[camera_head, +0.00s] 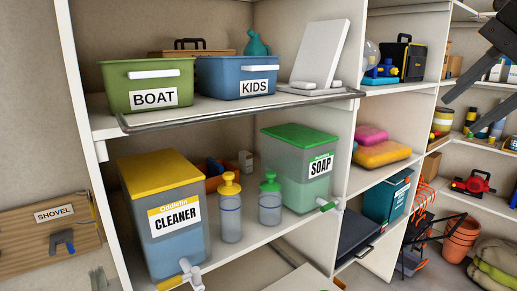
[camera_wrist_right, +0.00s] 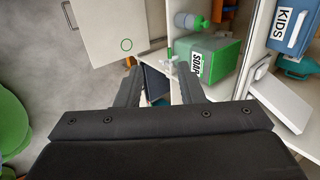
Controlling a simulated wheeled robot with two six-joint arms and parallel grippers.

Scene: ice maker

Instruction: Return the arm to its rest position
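My right gripper (camera_head: 461,115) shows at the upper right of the head view, dark grey, in front of the right-hand shelves. Its two fingers are spread apart with nothing between them. In the right wrist view the gripper (camera_wrist_right: 157,76) also shows open and empty, its fingers pointing towards the shelving. My left gripper is not in view.
A shelf (camera_head: 235,107) holds a green BOAT bin (camera_head: 120,82) and blue KIDS bin (camera_head: 238,70). Below stand a CLEANER dispenser (camera_head: 165,230), two pump bottles and a SOAP dispenser (camera_head: 300,180). A white panel (camera_wrist_right: 115,28) stands left in the wrist view.

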